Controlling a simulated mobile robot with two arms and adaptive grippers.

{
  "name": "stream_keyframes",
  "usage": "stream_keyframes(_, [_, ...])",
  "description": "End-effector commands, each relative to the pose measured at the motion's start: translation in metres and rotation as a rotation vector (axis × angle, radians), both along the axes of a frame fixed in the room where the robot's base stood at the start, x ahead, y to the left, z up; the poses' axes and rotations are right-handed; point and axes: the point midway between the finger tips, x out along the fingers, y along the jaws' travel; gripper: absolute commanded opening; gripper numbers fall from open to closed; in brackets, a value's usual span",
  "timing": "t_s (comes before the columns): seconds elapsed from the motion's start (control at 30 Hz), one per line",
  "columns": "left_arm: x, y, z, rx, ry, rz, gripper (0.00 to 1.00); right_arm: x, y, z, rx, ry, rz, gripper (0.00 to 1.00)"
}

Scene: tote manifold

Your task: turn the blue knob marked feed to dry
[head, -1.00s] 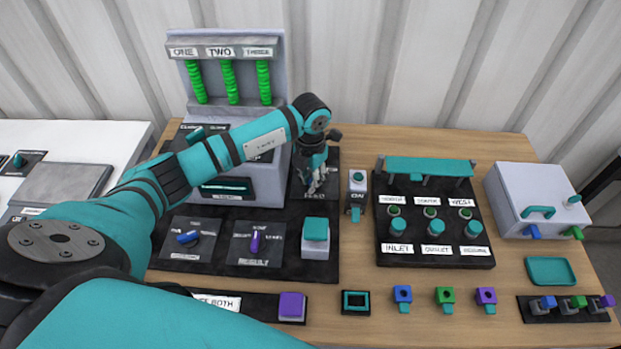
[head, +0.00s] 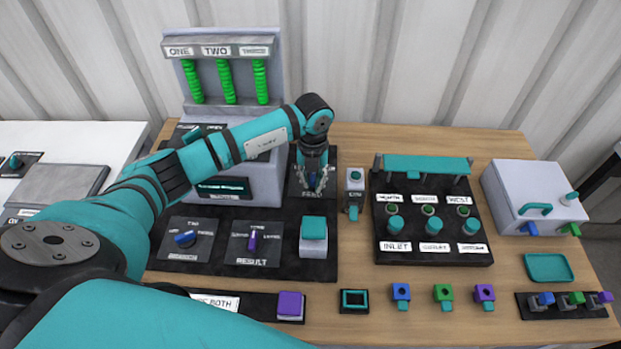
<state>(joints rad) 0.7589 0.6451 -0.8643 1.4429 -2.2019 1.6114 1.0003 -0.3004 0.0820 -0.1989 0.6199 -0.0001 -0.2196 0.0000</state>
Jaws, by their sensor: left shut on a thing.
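The blue feed knob (head: 312,179) sits on a dark plate at the right of the panel, with the label FEED (head: 312,194) just in front of it. My left gripper (head: 313,182) points down over this plate and is shut on the knob, its fingers on either side. The fingers and wrist hide most of the knob and any other markings on its plate, so its setting cannot be read. My right gripper is not in view.
Another blue knob (head: 186,238), a purple RESULT knob (head: 253,241) and a teal button (head: 314,228) are on the same panel. A switch box (head: 354,182) stands close right of my gripper. The manifold board (head: 430,255) lies further right.

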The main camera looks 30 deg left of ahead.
Motion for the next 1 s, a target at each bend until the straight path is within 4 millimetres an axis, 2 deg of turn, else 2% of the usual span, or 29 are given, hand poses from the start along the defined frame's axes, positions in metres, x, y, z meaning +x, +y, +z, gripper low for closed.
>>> stream_keyframes(0.5, [0.0065,-0.007,0.0013,-0.001,-0.002,0.444,0.0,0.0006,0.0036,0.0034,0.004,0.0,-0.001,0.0])
stream_keyframes(1.0, [0.0095,-0.0088,0.001,0.0,-0.003,0.625,0.0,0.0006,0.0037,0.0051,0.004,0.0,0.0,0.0])
